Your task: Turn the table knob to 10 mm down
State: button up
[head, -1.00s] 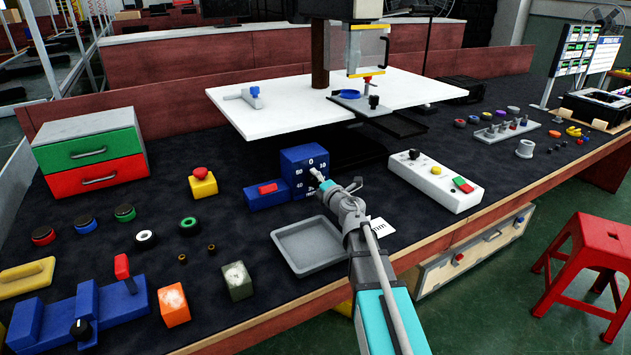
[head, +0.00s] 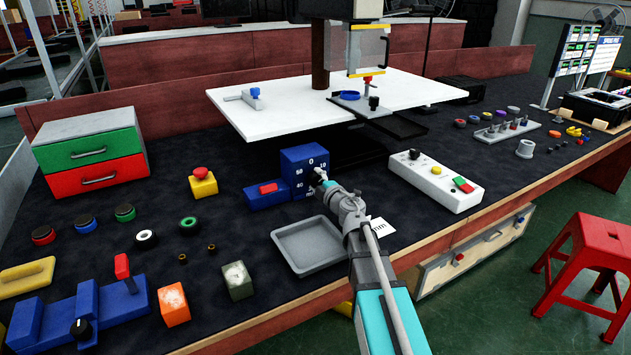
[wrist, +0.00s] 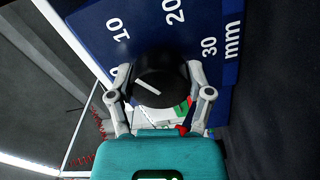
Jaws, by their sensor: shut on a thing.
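The black table knob (wrist: 160,80) sits on the face of a blue dial box (head: 304,158), marked in mm. In the wrist view its white pointer line slants, with the outer end toward the left; the exact reading is unclear. The numbers 10, 20 and 30 show around the knob, and another number at the left is partly hidden. My gripper (wrist: 160,92) has one finger on each side of the knob and is shut on it. In the head view my gripper (head: 322,182) covers most of the knob. The white table (head: 280,112) stands behind the box.
A grey tray (head: 308,246) lies just in front of the dial box, below my arm. A blue block with a red switch (head: 267,188) adjoins its left side. A white control box (head: 436,180) stands to the right.

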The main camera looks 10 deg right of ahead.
jog(key=o, duration=1.1)
jog(key=shift+o, duration=0.2)
jog(key=shift+s, duration=0.15)
jog(key=v, duration=1.1)
jog(key=shift+s+d, duration=0.15)
jog(key=shift+s, duration=0.2)
jog(key=shift+r, duration=0.15)
